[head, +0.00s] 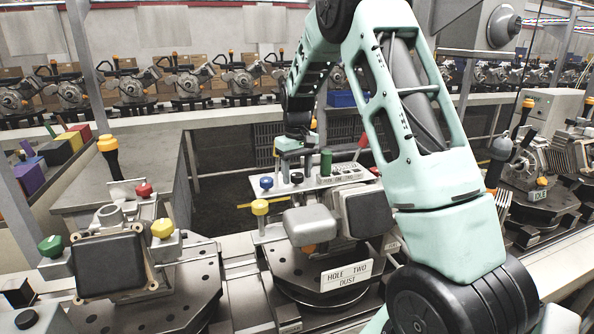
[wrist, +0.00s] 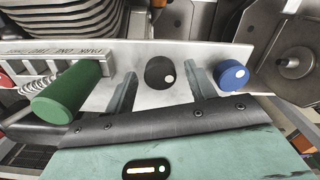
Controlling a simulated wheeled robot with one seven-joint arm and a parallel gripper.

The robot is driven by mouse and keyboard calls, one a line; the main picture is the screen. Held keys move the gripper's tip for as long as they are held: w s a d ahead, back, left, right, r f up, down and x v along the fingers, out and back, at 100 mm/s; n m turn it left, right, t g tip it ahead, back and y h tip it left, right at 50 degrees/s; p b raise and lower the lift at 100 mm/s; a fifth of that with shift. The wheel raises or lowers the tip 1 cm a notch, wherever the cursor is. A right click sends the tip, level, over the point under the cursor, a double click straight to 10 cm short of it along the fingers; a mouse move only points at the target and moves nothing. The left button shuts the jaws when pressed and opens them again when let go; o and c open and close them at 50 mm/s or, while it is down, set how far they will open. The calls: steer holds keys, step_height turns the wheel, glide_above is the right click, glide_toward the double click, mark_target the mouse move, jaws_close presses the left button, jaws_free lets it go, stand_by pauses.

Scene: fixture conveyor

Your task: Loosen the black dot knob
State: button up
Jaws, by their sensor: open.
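The black knob (wrist: 160,73) with a white dot at its right side is on a pale metal plate (wrist: 135,53) in the wrist view. It also shows in the head view (head: 297,177), small and below my gripper (head: 294,152). In the wrist view my gripper (wrist: 161,87) is open, with one finger on the left and one on the right of the black knob. Gaps show between the knob and both fingers. A blue knob (wrist: 232,74), also with a white dot, is right of the right finger.
In the head view, a yellow knob (head: 260,207) stands in front of the plate. A fixture with green, red and yellow knobs is at left, around a dark square cover (head: 110,263). A red lever (head: 362,145) rises behind.

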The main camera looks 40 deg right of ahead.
steer(key=c, duration=1)
steer(key=shift+o, duration=0.2)
steer(key=shift+n, duration=0.3)
steer(key=n, duration=0.3)
steer(key=shift+b, duration=0.35)
steer(key=n, duration=0.5)
steer(key=shift+r, duration=0.1)
steer(key=n, duration=0.4)
steer(key=shift+n+p, duration=0.3)
steer(key=shift+p, duration=0.1)
steer(key=n+p, duration=0.1)
steer(key=n, duration=0.3)
steer(key=shift+n, duration=0.3)
steer(key=shift+w, duration=0.1)
